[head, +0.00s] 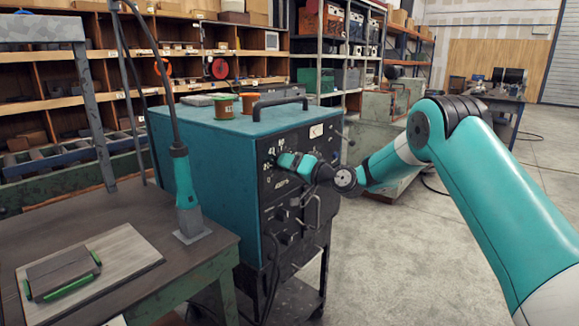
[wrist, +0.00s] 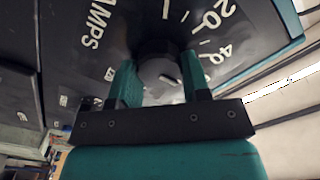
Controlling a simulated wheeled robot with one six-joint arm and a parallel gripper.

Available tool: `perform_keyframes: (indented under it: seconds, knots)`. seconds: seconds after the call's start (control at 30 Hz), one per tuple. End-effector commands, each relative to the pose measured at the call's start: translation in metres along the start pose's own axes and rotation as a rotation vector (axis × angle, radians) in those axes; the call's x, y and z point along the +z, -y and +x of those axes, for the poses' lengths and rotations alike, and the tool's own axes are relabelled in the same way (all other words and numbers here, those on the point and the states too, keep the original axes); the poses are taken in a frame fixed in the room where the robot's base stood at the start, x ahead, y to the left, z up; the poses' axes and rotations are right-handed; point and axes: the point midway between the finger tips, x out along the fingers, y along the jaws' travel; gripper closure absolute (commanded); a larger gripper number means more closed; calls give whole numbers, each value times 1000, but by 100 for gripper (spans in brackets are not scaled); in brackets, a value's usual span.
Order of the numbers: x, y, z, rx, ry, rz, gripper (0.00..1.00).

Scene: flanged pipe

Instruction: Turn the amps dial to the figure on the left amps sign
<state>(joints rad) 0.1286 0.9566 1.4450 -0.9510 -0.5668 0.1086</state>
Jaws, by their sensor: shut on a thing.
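The amps dial (wrist: 160,75) is a round dark knob with a grey face and a short white mark, on a black panel lettered AMPS. Figures 20 and 40 are printed up and right of it. My gripper (wrist: 160,82) is shut on the dial, a finger on each side. In the head view my gripper (head: 281,160) is at the upper front of the teal welding machine (head: 200,150), and it hides the dial. The figure that the dial's mark points to cannot be told. I cannot make out a left amps sign in either view.
A workbench (head: 215,245) with a plate and a teal torch (head: 184,190) stands left of the machine. Spools (head: 223,106) and a handle are on its top. Black handles (head: 312,212) stick out below the dial. Open floor (head: 400,270) lies to the right.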

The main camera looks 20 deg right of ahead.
Motion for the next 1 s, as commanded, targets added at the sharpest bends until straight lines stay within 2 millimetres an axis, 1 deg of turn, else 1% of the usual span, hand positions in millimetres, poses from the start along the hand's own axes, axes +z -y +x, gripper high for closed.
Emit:
perform_keyframes:
  seconds: [0.2, 0.57, 0.6, 0.7, 1.0]
  knots:
    - [-1, -1, 0, 2, -1, 30, 80]
    - [-1, -1, -1, 2, -1, 32, 81]
    - [-1, -1, -1, 2, -1, 32, 52]
    - [0, -1, 0, 1, -1, 32, 31]
    - [0, 0, -2, 1, 0, 32, 31]
